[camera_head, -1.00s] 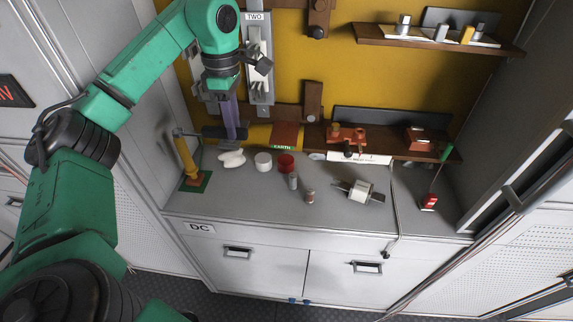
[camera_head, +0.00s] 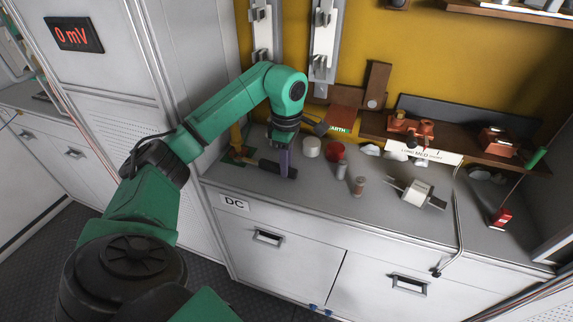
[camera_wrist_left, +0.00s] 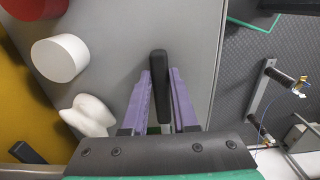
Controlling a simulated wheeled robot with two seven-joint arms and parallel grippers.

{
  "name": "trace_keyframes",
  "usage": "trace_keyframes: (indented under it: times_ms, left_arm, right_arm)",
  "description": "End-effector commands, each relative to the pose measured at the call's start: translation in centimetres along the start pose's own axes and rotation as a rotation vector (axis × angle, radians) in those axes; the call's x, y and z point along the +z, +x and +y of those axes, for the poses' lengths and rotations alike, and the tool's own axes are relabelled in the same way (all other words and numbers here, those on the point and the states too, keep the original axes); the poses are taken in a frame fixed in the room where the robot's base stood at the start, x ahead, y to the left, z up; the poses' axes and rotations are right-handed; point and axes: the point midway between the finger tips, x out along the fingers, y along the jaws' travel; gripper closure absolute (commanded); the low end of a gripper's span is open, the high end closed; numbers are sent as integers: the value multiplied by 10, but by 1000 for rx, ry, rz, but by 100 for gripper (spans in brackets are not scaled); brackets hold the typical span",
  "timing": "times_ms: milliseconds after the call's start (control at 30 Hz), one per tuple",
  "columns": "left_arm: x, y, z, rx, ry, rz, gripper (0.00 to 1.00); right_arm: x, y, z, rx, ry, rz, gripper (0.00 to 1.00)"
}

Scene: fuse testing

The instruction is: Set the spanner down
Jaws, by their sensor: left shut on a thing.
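My left gripper (camera_head: 283,163), with purple fingers, points down low over the left end of the grey counter. It is shut on the spanner (camera_head: 267,165), whose dark bar lies roughly level across the fingers near the counter's front edge. In the left wrist view the spanner's black handle (camera_wrist_left: 159,75) stands between the two purple fingers (camera_wrist_left: 160,100), with grey counter behind it. Whether the spanner touches the counter I cannot tell, and part of it is hidden by the fingers. My right gripper is in neither view.
A white lumpy piece (camera_wrist_left: 88,115) lies close by. Some counter (camera_head: 322,192) in front is bare.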

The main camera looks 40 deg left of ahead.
Motion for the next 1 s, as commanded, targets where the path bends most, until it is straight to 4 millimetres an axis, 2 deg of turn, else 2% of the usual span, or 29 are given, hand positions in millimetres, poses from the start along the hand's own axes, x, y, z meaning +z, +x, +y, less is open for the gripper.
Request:
trace_keyframes:
  times_ms: [100,133,200,533,667,833,1000]
  left_arm:
    - [0,1,0,-2,0,0,100]
    - [0,1,0,-3,0,0,66]
    - [0,1,0,-3,0,0,43]
    - [0,-1,0,-2,0,0,43]
    - [1,-14,1,1,0,-1,43]
    - [0,-53,1,4,0,-2,43]
    - [0,-97,1,3,-2,0,43]
  right_arm:
    - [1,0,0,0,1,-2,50]
    - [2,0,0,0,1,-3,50]
    - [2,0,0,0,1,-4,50]
    - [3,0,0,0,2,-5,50]
    - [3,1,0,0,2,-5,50]
    - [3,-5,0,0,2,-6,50]
    - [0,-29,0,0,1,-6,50]
